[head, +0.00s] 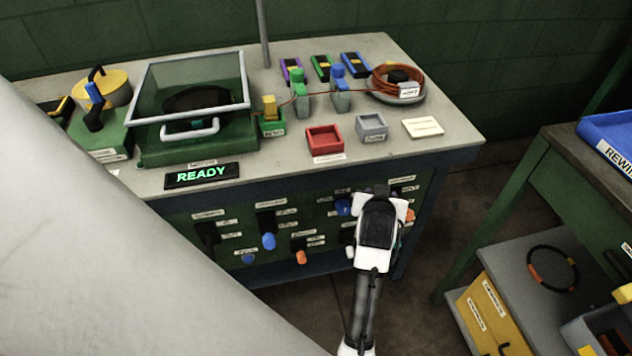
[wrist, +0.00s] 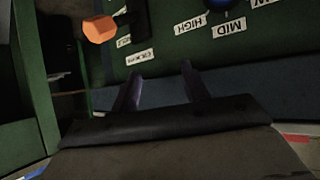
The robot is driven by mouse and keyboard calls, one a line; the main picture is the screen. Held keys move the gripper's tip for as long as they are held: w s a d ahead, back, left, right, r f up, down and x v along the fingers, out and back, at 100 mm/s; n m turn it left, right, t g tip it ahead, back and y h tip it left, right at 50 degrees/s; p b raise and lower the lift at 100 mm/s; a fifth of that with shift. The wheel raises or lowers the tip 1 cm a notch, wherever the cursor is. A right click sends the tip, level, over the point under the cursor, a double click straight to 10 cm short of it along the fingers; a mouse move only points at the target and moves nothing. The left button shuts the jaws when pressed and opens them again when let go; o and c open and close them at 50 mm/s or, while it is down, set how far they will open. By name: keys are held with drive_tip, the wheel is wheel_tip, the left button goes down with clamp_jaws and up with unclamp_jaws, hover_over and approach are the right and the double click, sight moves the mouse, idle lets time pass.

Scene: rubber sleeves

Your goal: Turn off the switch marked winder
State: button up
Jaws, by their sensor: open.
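The green front panel (head: 225,235) of the workbench carries several switches with blue and orange knobs and small white labels. The head view's labels are too small to read, so I cannot tell which is marked winder. My gripper (head: 378,190) is in front of the panel's right part and hides some of it. In the wrist view my open, empty gripper (wrist: 161,72) points at the panel. An orange knob (wrist: 99,29) beside a black slot (wrist: 137,20) is up and left of the fingers. A blue knob (wrist: 222,2) is at the top edge, above labels HIGH and MID.
A lit READY display (head: 202,175) sits at the bench's front edge. A red tray (head: 325,138), a grey tray (head: 372,126) and a coil of orange cable (head: 398,83) are on top. A shelf unit with a blue bin (head: 612,135) stands to the right, across a floor gap.

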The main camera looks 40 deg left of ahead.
drive_tip(key=s+a+f+n+g+h, duration=0.1)
drive_tip(key=s+a+f+n+g, duration=0.25)
drive_tip(key=s+f, duration=0.75)
drive_tip(key=s+a+f+n+g, duration=0.35)
drive_tip(key=s+f, duration=0.65)
drive_tip(key=s, duration=0.4)
drive_tip(key=shift+m, duration=0.4)
drive_tip(key=w+a+f, duration=0.1)
drive_tip(key=w+a, duration=0.1)
drive_tip(key=w, duration=0.1)
drive_tip(key=w+a+f+p, duration=0.1)
drive_tip(key=w+a, duration=0.2)
drive_tip(key=w, duration=0.1)
drive_tip(key=w+a+f, duration=0.1)
drive_tip(key=w+a, duration=0.1)
drive_tip(key=w, duration=0.2)
drive_tip(key=shift+w+a+f+p, duration=0.1)
drive_tip(key=shift+a+p, duration=0.2)
drive_tip(key=shift+p, duration=0.1)
drive_tip(key=shift+w+a+f, duration=0.15)
drive_tip(key=shift+w+f, duration=0.1)
drive_tip(key=shift+f, duration=0.4)
drive_tip(key=shift+c, duration=0.3)
